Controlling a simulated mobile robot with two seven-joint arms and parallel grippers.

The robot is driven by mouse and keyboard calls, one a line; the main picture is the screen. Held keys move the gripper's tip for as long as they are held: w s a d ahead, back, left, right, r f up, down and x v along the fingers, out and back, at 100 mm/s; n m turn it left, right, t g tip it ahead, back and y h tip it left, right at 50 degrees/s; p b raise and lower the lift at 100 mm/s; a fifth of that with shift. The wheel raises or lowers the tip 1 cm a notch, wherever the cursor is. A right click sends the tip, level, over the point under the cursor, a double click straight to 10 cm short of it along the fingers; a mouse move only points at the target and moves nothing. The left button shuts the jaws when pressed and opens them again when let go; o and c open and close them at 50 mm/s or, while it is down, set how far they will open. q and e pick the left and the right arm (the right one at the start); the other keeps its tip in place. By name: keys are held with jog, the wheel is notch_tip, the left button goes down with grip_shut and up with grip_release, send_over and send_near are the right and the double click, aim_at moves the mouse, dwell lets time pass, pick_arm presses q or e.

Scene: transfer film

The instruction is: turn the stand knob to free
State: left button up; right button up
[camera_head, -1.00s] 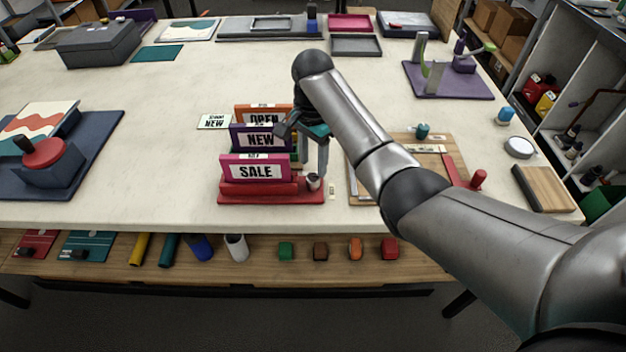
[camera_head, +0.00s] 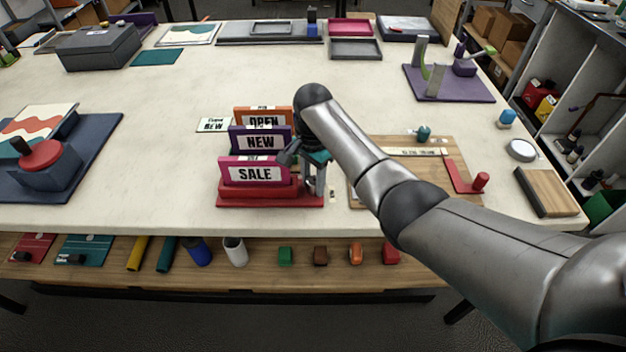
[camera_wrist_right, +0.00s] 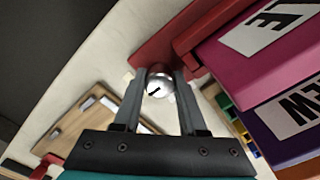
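The stand (camera_head: 285,201) is a red base near the table's front edge, holding pink SALE, purple NEW and orange OPEN signs. Its knob (camera_wrist_right: 155,90) is a round silver cap with a short black mark, at the end of the red base in the right wrist view. My right gripper (camera_wrist_right: 160,76) has one finger on each side of the knob. The fingers look very close to its sides, but I cannot tell whether they press on it. In the head view the right gripper (camera_head: 318,182) points down at the stand's right end and mostly hides the knob. My left gripper is not in view.
A wooden board (camera_head: 438,148) with a printed strip and a red bracket (camera_head: 462,178) lies right of the stand. A small pale card (camera_head: 214,125) lies left of it. A purple base (camera_head: 449,91) stands at the back right. The table centre behind the signs is clear.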

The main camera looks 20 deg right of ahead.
grip_shut()
jog(key=n+p, duration=0.3)
jog(key=shift+r, duration=0.15)
jog(key=n+p, duration=0.2)
jog(key=n, duration=0.1)
jog(key=shift+n, duration=0.3)
jog(key=n+p, duration=0.1)
jog(key=n, duration=0.4)
jog(key=shift+n, duration=0.3)
jog(key=n, duration=0.5)
jog(key=shift+n+p, duration=0.35)
jog(key=shift+n, duration=0.05)
